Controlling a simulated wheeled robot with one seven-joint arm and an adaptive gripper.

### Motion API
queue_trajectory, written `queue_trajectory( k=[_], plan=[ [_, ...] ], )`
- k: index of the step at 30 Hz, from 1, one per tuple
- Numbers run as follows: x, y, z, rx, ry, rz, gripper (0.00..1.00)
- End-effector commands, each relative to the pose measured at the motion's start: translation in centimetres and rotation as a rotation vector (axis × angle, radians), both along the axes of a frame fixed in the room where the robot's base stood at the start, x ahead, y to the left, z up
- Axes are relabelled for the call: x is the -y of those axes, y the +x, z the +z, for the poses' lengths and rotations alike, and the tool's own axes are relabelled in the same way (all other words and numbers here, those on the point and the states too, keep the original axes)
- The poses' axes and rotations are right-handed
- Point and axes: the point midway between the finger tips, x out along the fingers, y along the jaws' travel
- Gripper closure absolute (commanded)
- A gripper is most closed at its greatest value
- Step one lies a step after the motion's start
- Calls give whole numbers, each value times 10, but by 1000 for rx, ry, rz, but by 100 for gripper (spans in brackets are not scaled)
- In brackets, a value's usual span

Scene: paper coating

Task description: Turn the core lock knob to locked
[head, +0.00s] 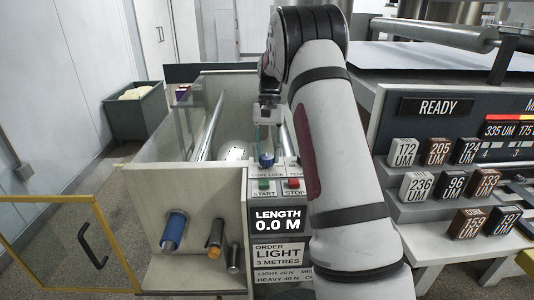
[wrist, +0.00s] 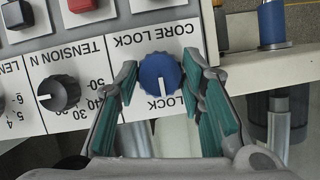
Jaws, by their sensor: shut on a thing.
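The blue core lock knob (wrist: 160,73) sits on a white panel under the upside-down words CORE LOCK in the wrist view. Its white pointer line points down in that view, towards lettering partly hidden by my fingers that reads LOCK. My gripper (wrist: 160,68) has its green-padded fingers on either side of the knob and is shut on it. In the head view the knob (head: 266,160) shows on top of the console, with my gripper (head: 267,135) coming down over it from above.
The black tension knob (wrist: 59,89) is close beside the core lock knob. Green START (head: 264,184) and red STOP (head: 294,184) buttons are just in front. A clear guard panel (head: 170,135) stands to the left. A READY display (head: 437,107) and thickness blocks (head: 420,187) are at right.

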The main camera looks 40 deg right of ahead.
Motion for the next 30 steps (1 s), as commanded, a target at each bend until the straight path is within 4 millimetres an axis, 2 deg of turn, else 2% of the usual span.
queue_trajectory(
  k=[7,8,10,22,26,30],
  plan=[
    [0,0,0,1,0,1,92],
    [0,0,0,1,0,1,60],
    [0,0,0,1,0,1,44],
    [2,2,4,2,-1,0,44],
    [6,7,19,4,-1,-1,44],
    [14,14,43,4,-1,-1,44]
  ],
)
